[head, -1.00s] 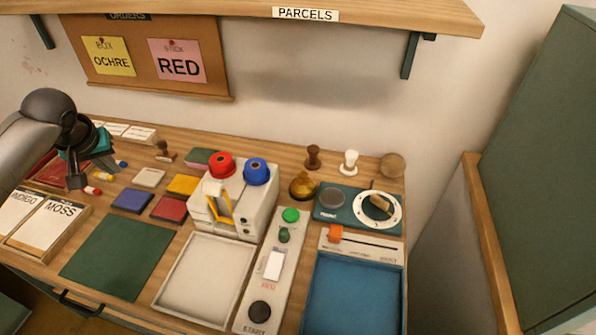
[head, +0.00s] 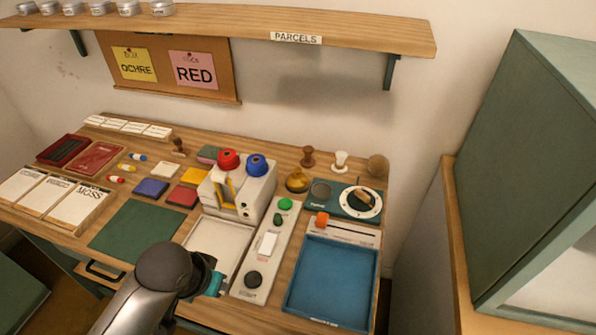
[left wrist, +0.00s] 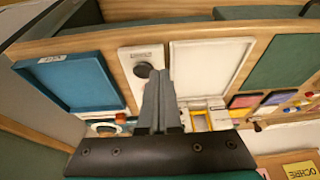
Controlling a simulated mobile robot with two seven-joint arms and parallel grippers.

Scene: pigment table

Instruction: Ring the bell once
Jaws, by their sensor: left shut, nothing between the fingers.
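The bell, a small brass-coloured dome (head: 297,180), stands on the table right of the white two-knob machine and behind the control strip. I cannot make it out in the left wrist view. My left gripper (head: 214,283) is low over the front of the table, by the white tray's front end, well short of the bell. Its fingers are mostly hidden by my arm in the head view. In the left wrist view the fingers (left wrist: 158,78) are shut together and empty, in front of the control strip. My right gripper is not in view.
The control strip (head: 262,262) with green and black buttons lies between the white tray (head: 190,238) and the blue tray (head: 332,285). The white machine (head: 240,195) stands left of the bell. A teal device with a dial (head: 340,201) stands right of it. The green mat (head: 135,230) is bare.

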